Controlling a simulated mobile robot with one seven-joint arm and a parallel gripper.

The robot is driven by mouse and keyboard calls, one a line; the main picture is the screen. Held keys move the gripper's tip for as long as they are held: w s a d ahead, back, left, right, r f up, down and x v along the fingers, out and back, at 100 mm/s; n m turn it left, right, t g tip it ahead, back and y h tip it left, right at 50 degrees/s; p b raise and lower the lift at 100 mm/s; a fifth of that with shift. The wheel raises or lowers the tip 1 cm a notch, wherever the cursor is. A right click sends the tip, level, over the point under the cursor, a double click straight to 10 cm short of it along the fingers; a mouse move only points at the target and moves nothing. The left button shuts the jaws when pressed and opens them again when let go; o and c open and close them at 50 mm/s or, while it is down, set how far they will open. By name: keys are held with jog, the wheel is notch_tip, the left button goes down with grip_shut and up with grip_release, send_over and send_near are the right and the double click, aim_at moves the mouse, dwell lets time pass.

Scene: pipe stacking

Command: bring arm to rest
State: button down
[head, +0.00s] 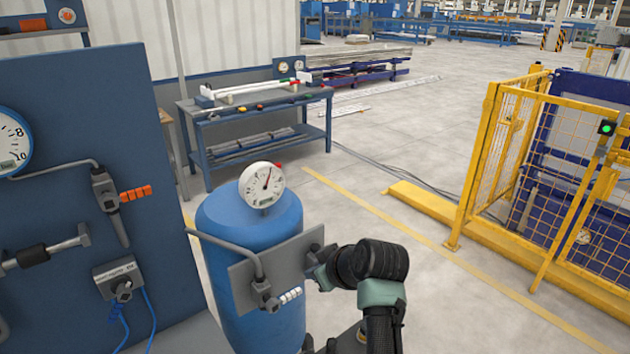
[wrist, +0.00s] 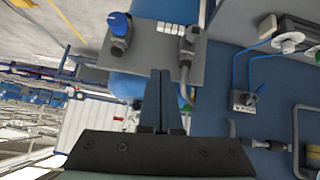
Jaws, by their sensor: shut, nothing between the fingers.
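My arm (head: 381,292) is raised at the lower middle of the head view, in front and to the right of a blue tank (head: 250,225). My gripper (wrist: 160,74) shows in the wrist view with its two dark fingers together and nothing between them. The fingers point at the tank's grey plate (wrist: 154,55), which carries a blue knob (wrist: 120,23) and a pipe fitting. I cannot tell whether the fingertips touch the plate. In the head view my arm covers part of the plate's right side.
A gauge (head: 262,185) tops the tank. A blue panel (head: 75,120) with fittings stands close on the left. A workbench (head: 255,115) is behind. A yellow fence (head: 540,165) stands at right. Open floor (head: 400,215) lies between the tank and the fence.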

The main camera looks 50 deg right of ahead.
dwell(0.6)
jog(key=w+a+r+n+t+h, duration=0.1)
jog(key=w+a+r+t, duration=0.35)
jog(key=a+r, duration=0.65)
jog(key=w+a+r+t+h, duration=0.1)
jog(key=w+a+r+t, duration=0.45)
jog(key=r, duration=1.05)
jog(key=s+a+r+t+y, duration=0.2)
jog(key=s+a+r+t, duration=0.2)
jog(key=s+a+r, duration=0.4)
jog(key=s+a+r+n+t+y, duration=0.1)
jog(key=s+a+r+t+y, duration=0.2)
jog(key=s+a+r, duration=0.5)
jog(key=a+r+t, duration=0.1)
jog(key=a+r, duration=0.5)
jog(key=a, duration=0.2)
jog(key=shift+a+r+t, duration=0.15)
jog(key=shift+a+t, duration=0.1)
jog(key=shift+t, duration=0.15)
